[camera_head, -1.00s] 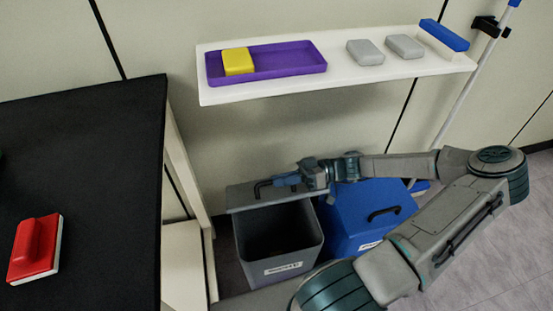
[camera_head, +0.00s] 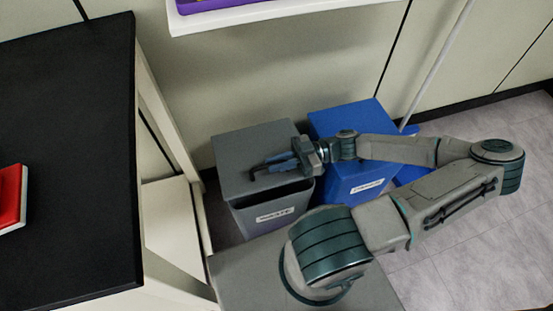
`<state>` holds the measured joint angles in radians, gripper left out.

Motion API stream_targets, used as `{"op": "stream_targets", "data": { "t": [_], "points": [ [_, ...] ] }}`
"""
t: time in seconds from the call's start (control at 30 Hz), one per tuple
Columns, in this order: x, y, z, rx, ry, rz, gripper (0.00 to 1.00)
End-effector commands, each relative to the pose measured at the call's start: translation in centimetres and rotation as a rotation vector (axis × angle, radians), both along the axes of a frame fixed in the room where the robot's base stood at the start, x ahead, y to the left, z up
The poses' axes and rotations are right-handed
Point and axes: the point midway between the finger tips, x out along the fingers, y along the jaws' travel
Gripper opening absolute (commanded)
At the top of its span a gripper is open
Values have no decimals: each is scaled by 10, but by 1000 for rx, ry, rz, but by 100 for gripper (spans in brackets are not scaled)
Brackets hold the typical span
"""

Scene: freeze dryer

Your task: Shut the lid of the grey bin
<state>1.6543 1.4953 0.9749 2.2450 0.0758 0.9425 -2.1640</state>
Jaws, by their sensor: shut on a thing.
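The grey bin (camera_head: 270,218) stands on the floor with a white label on its front. My gripper (camera_head: 272,166) is over the front right part of the lid, shut on the black lid handle (camera_head: 257,172). The fingers partly hide the handle.
A blue bin (camera_head: 352,185) stands close on the right, behind my arm. A black-topped table (camera_head: 75,160) with a red object (camera_head: 9,196) is at left. A white shelf (camera_head: 250,17) hangs above, and a pale pole (camera_head: 437,70) leans at right.

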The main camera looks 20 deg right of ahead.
Motion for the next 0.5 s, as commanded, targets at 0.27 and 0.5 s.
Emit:
{"op": "stream_targets", "data": {
  "t": [0.27, 0.5],
  "points": [
    [2, -1, -1, -4, -2, -5, 0],
    [1, -1, -1, -3, -1, -4, 34]
  ]
}}
